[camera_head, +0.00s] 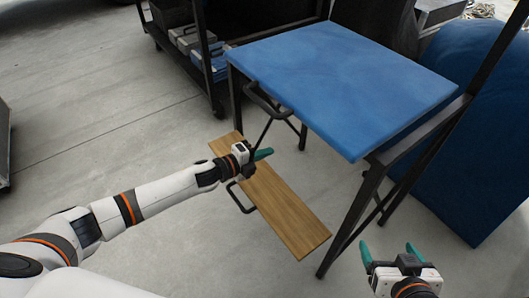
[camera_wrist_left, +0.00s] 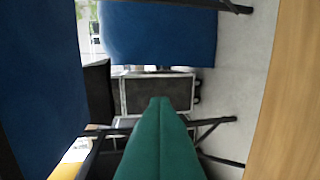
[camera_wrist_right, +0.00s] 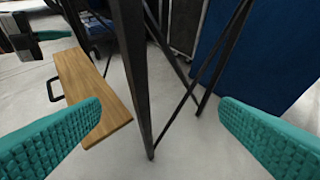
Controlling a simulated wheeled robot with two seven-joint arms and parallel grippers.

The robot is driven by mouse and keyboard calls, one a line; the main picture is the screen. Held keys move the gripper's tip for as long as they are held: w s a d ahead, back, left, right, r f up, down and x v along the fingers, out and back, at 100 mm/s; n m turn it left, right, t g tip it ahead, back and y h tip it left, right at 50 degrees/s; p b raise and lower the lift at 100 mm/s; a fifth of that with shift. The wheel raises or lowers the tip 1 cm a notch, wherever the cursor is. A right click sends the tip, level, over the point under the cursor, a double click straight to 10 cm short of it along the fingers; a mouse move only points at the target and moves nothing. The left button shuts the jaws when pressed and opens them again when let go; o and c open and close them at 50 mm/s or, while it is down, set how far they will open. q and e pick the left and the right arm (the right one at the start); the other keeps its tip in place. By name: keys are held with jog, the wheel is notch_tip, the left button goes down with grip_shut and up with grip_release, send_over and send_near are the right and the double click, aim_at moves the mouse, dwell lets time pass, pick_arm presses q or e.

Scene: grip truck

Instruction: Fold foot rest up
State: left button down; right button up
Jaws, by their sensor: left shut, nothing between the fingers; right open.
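The foot rest (camera_head: 280,207) is a long wooden board that sticks out low in front of a tall chair with a blue seat (camera_head: 340,80) and a black frame. A black handle loop (camera_head: 240,198) is on the board's near edge. My left gripper (camera_head: 264,153) is shut and empty, above the board's far part. In the left wrist view the board (camera_wrist_left: 290,100) fills the right edge. My right gripper (camera_head: 388,252) is open and empty, right of the chair's front leg. The right wrist view shows the board (camera_wrist_right: 88,88) beyond the left finger.
A black chair leg (camera_head: 348,220) stands between the board and my right gripper. A blue panel (camera_head: 480,150) is at the right. A black cart (camera_head: 185,45) with cases stands at the back left. The floor (camera_head: 110,130) on the left is clear.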

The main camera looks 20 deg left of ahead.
pick_arm(q)
jog(key=c, duration=2.2)
grip_release()
jog(key=c, duration=1.7)
grip_release()
jog(key=shift+c, duration=0.2)
jog(key=p+v, duration=0.2)
jog(key=v, duration=1)
pick_arm(e)
jog(key=s+d+f+g+h, duration=0.1)
jog(key=s+d+f+g, duration=0.2)
jog(key=s, duration=0.5)
jog(key=f+g, duration=0.1)
jog(key=g, duration=0.1)
jog(key=shift+f+g+h, duration=0.3)
